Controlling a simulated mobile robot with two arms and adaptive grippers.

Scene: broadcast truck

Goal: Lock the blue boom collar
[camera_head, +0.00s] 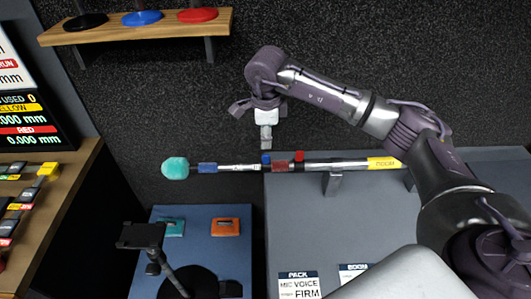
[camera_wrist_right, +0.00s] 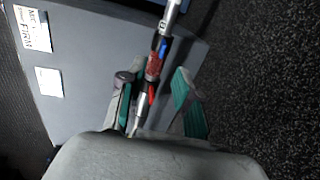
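A boom pole (camera_head: 346,163) lies level across the workbench and sticks out past its left edge, ending in a teal foam ball (camera_head: 175,168). A blue collar band (camera_head: 207,168) sits near the ball, and a small blue piece (camera_head: 266,158) stands on the pole beside the red collar (camera_head: 281,167). My right gripper (camera_head: 265,143) points down just above that small blue piece. In the right wrist view its teal-padded fingers are apart, with the pole showing between them; the blue piece (camera_wrist_right: 163,47) shows beyond the fingertips. Contact cannot be told. My left gripper is out of view.
A pole support (camera_head: 333,184) stands on the grey workbench (camera_head: 390,220). PACK (camera_head: 298,285) and BOOM cards lie at its front. A blue case (camera_head: 217,262) stands left, near a dark stand (camera_head: 141,236). A wooden shelf (camera_head: 135,29) with coloured discs hangs above.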

